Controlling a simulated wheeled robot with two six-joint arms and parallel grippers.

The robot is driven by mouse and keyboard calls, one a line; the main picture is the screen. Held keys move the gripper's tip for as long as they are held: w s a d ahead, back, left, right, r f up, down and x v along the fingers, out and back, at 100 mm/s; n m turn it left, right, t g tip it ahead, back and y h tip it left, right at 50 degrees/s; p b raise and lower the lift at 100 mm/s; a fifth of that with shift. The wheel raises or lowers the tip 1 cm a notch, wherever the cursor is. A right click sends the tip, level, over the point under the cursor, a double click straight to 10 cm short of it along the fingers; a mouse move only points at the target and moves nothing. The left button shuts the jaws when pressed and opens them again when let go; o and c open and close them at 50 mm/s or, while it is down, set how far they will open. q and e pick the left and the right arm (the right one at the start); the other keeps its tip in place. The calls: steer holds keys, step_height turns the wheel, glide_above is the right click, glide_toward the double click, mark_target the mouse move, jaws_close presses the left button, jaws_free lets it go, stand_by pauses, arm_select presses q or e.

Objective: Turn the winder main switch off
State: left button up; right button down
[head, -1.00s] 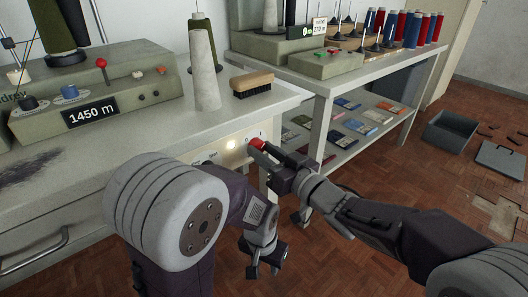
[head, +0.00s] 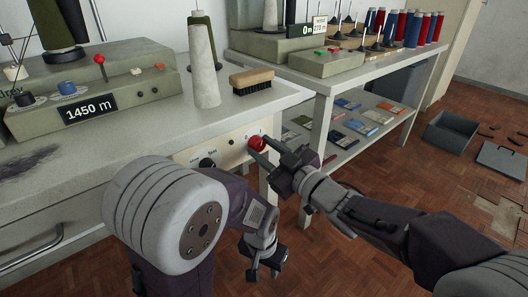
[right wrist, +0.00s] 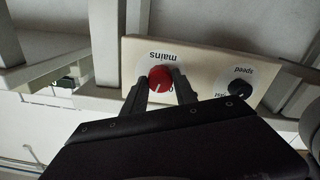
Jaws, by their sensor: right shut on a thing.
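The winder main switch is a red round knob (head: 257,143) on the cream panel (head: 190,157) at the bench front. It also shows in the right wrist view (right wrist: 160,77), beside the word "mains". My right gripper (head: 262,148) is shut on this knob, with one finger on each side of it in the right wrist view (right wrist: 162,88). A small round lamp (head: 231,142) beside the knob is dark. My left gripper (head: 266,265) hangs low in front of the bench, away from the panel. I cannot tell its opening.
A black speed knob (head: 207,163) sits on the same panel, also seen in the right wrist view (right wrist: 240,88). A thread cone (head: 205,70) and a brush (head: 251,80) stand on the bench (head: 130,135) above. A shelf table (head: 325,100) stands to the right.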

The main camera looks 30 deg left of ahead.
steer(key=n+b, duration=0.2)
steer(key=n, duration=0.3)
steer(key=shift+f+n, duration=0.15)
steer(key=shift+n, duration=0.15)
steer(key=n+b, duration=0.2)
steer(key=n, duration=0.2)
steer(key=shift+n+b, duration=0.75)
steer(key=shift+n, duration=0.45)
steer(key=c, duration=1)
jaws_free()
steer(key=shift+o, duration=0.2)
steer(key=shift+d, duration=0.1)
